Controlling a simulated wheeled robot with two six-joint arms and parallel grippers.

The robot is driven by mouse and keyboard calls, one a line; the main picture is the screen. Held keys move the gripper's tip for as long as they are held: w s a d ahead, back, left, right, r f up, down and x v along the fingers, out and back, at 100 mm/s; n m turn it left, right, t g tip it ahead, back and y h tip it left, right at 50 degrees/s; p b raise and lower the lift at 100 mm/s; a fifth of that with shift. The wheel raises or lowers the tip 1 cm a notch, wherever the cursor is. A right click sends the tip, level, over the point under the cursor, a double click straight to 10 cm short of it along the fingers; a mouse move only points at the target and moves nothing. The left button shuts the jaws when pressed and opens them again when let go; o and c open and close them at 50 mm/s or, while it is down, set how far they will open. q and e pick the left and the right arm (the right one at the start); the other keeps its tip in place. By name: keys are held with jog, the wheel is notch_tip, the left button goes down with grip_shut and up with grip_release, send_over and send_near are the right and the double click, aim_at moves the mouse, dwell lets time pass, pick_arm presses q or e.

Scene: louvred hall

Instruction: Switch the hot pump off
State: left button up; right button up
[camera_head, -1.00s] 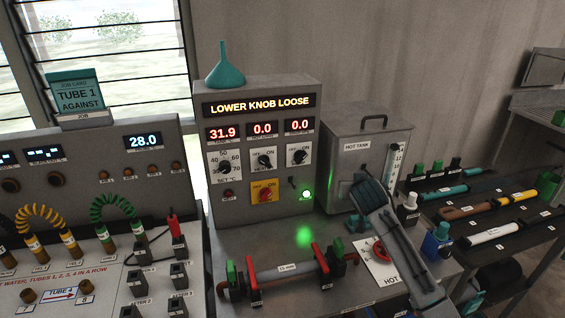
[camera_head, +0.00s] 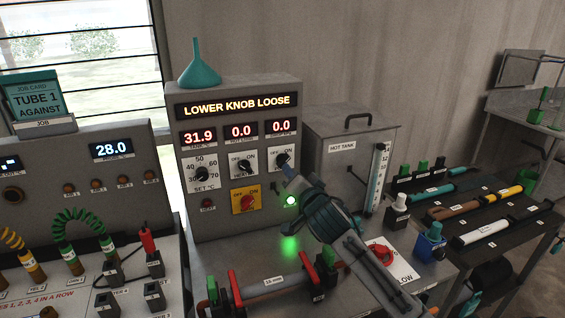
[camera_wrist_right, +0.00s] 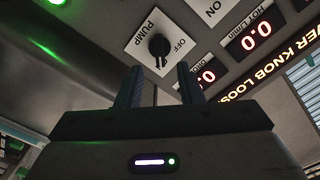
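The pump knob (camera_head: 282,158) is a black knob on a white plate at the right of the grey unit's front panel. In the right wrist view the knob (camera_wrist_right: 160,47) sits on its plate with the words PUMP and OFF beside it. Which mark its pointer is on is hard to read. My right gripper (camera_head: 289,174) is just in front of and below the knob in the head view, partly covering its plate. In the wrist view the fingers (camera_wrist_right: 160,82) are apart and empty, with the knob beyond the tips, not touched as far as I can tell. My left gripper is out of view.
The similar heater knob (camera_head: 243,166) is left of the pump knob. Below are a red switch on a yellow plate (camera_head: 245,201) and a lit green lamp (camera_head: 291,201). The hot tank (camera_head: 342,146) stands close on the right. A clamped tube (camera_head: 262,287) lies on the bench below.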

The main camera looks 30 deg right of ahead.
aim_at(283, 161)
jog(key=x, duration=0.6)
jog(key=shift+w, duration=0.2)
jog(key=shift+d, duration=0.1)
jog(key=shift+s, duration=0.15)
grip_shut()
dwell(0.9)
